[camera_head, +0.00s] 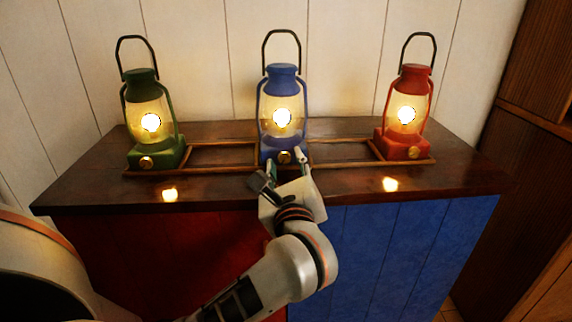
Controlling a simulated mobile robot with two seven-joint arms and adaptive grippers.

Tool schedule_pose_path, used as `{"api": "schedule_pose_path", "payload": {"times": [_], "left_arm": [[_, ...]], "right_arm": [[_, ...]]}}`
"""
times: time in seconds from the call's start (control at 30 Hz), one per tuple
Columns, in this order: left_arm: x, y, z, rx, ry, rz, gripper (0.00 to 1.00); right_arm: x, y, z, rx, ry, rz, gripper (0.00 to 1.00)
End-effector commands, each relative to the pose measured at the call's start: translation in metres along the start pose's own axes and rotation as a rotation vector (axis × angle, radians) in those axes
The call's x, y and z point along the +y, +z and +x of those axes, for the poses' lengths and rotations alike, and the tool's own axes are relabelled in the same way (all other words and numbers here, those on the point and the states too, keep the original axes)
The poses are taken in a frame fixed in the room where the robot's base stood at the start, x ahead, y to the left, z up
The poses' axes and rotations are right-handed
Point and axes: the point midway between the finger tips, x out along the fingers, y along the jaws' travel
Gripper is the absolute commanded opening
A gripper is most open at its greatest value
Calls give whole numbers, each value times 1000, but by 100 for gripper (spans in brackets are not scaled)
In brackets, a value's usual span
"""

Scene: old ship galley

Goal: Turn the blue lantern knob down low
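The blue lantern (283,110) stands upright in the middle of the dark wooden counter and is lit with a bright yellow-white glow. Its round brass knob (284,157) is at the front of its base. My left gripper (286,161) reaches up from below to the front of the blue lantern. Its two fingers are spread, one on each side of the knob. I cannot tell whether they touch the knob or the base. My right gripper is not in this view.
A green lantern (149,120) stands at the left and a red lantern (406,112) at the right, both lit, each with a front knob. A low wooden rail (222,165) runs between the lantern bases. The counter's front edge (420,193) is bare.

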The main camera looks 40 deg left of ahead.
Motion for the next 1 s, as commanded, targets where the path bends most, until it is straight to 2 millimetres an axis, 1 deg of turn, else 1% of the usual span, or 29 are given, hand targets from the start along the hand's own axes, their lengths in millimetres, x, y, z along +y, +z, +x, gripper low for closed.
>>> {"api": "schedule_pose_path", "payload": {"times": [0.2, 0.3, 0.43, 0.57, 0.8, 0.9, 1.0], "left_arm": [[0, 0, 0, 0, 0, 1, 36], [0, 0, -1, 0, 0, 1, 36], [0, -1, -10, 3, -1, 0, 36], [0, -2, -32, 6, 0, -1, 36], [0, -1, -81, 5, 0, 0, 36], [0, -1, -98, 5, 0, 0, 36], [0, -1, -110, 3, 0, 1, 36]], "right_arm": [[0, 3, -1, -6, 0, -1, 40], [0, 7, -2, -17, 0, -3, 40], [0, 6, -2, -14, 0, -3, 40], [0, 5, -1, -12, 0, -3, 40], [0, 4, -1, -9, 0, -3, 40], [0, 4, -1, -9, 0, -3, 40], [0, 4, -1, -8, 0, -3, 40]]}}
